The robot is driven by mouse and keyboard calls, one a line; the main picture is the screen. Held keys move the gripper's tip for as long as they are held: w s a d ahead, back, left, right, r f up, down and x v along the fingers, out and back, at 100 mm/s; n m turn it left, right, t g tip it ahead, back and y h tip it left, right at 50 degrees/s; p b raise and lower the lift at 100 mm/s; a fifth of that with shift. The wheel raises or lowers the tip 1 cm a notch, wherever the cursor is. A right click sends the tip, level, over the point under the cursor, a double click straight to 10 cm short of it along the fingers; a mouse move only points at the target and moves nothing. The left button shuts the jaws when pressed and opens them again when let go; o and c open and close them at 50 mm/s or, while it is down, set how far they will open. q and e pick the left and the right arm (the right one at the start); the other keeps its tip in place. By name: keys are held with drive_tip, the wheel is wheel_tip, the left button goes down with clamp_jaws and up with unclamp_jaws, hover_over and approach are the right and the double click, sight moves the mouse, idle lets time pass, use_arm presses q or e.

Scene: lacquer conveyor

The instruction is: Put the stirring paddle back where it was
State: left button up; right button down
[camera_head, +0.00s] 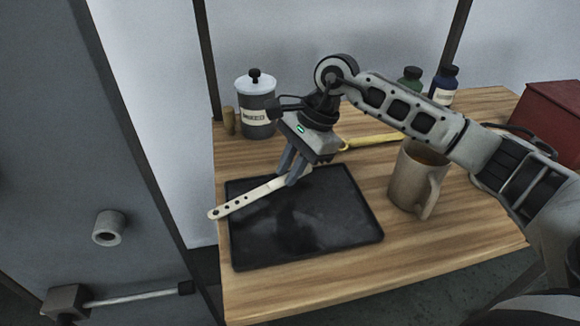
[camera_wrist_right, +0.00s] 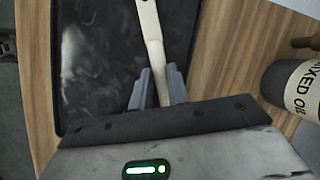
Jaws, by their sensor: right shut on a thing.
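The stirring paddle (camera_head: 240,200) is a long cream strip with several holes at its left end. My right gripper (camera_head: 289,178) is shut on it towards its other end. The paddle lies across the back left part of the black tray (camera_head: 355,242), with its holed end past the tray's left edge. I cannot tell whether it touches the tray or hangs just above it. My left gripper is not in view.
A lidded grey jar (camera_head: 256,112) and a small brown cylinder (camera_head: 229,121) stand at the back left. A beige mug (camera_head: 408,180) stands right of the tray, a yellow-handled tool (camera_head: 372,141) behind it. Bottles (camera_head: 444,84) and a red box (camera_head: 553,118) are farther right.

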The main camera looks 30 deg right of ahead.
drive_tip(key=shift+f, duration=0.45)
drive_tip(key=shift+f+b, duration=0.4)
drive_tip(key=shift+b, duration=0.05)
drive_tip(key=c, duration=1.3)
unclamp_jaws()
drive_tip(key=shift+r, duration=0.1)
drive_tip(key=shift+c, duration=0.2)
drive_tip(key=shift+r, duration=0.15)
